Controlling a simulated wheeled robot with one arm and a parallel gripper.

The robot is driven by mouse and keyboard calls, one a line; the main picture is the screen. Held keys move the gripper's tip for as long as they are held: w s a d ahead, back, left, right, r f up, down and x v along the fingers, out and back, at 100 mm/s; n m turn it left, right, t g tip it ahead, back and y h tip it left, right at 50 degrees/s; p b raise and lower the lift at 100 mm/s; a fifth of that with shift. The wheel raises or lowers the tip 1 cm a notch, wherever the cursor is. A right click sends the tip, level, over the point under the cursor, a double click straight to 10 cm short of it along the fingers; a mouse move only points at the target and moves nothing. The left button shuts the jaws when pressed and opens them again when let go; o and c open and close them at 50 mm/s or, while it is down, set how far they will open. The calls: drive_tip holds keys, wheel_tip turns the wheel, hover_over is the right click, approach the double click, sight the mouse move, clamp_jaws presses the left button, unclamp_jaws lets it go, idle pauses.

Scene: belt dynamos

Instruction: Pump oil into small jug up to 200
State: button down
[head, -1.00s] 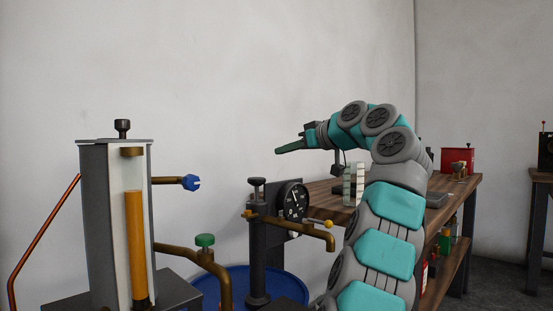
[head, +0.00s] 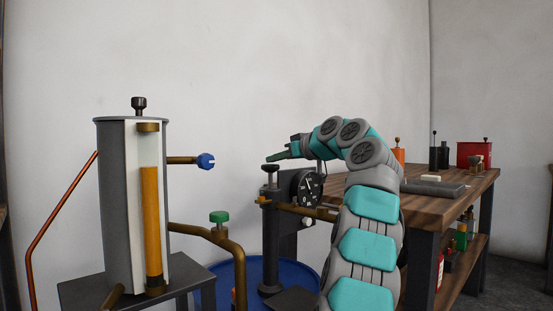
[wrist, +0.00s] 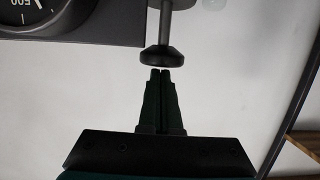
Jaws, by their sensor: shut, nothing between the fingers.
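My gripper (head: 268,158) is shut and empty, with its dark fingers side by side. It is just above the black knob (head: 270,168) of the hand pump (head: 271,240) in the head view. In the wrist view the fingertips (wrist: 160,71) point at this knob (wrist: 163,57), very close to it; I cannot tell if they touch. A black dial gauge (head: 307,188) with a white needle sits beside the pump, and part of it shows in the wrist view (wrist: 28,14). A brass spout (head: 295,207) runs right from the pump, partly behind my arm. I cannot make out a small jug.
A grey tank (head: 118,200) with an amber sight glass (head: 152,220), blue tap (head: 206,161) and green-knobbed pipe (head: 219,217) stands left on a stand. A blue drum (head: 230,285) is below the pump. A wooden bench (head: 470,180) with a red can (head: 474,153) is at right.

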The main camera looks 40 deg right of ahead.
sight(276, 170)
wheel_tip(276, 170, down, 4)
drive_tip(key=b, duration=0.4)
drive_tip(key=shift+f, duration=0.2)
drive_tip(key=shift+r, duration=0.1)
